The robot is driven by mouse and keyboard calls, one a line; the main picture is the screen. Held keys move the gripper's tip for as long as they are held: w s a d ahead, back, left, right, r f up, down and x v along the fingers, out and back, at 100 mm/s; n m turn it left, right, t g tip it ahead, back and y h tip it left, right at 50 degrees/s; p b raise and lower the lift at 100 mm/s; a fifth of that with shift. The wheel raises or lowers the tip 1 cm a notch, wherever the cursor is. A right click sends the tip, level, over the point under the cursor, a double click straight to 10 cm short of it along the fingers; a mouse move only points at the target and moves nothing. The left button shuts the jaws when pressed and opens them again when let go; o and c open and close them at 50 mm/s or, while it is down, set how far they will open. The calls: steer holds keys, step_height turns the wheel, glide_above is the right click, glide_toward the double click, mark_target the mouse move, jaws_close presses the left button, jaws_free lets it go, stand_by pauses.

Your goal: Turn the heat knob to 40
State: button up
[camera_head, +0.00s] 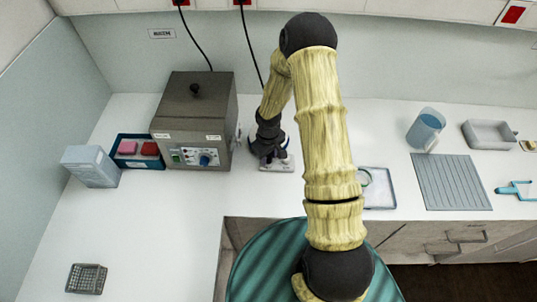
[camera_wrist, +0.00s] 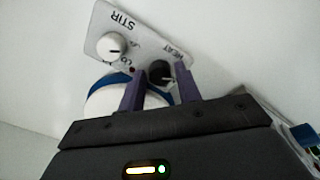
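The heat knob (camera_wrist: 157,72) is small and black, with a light pointer mark, under the printed word HEAT in the wrist view. It sits on a pale control plate (camera_wrist: 128,33) that also bears a white STIR knob (camera_wrist: 111,46). My gripper (camera_wrist: 159,68) has its two purple fingers apart, one on each side of the heat knob. I cannot tell whether either finger touches it. The scale around the knob is too small or hidden to read. In the head view the plate (camera_head: 270,166) lies on the counter under my gripper, and the knob is hidden.
A metal box (camera_head: 195,105) with a blue knob stands left of the plate. A white round thing with a blue rim (camera_wrist: 105,98) is close beside the fingers. A blue-edged tray (camera_head: 380,199), a grooved mat (camera_head: 448,190) and a blue jug (camera_head: 427,125) are to the right.

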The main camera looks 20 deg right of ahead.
steer(key=c, duration=0.7)
steer(key=shift+m, duration=0.3)
steer(key=m+b, duration=0.2)
steer(key=m, duration=0.1)
steer(key=shift+f+b, duration=0.1)
steer(key=shift+b, duration=0.25)
steer(key=shift+m+b, duration=1.1)
steer(key=shift+m, duration=1.1)
steer(key=shift+w+r, duration=0.1)
steer(key=shift+r, duration=0.1)
steer(key=o, duration=0.7)
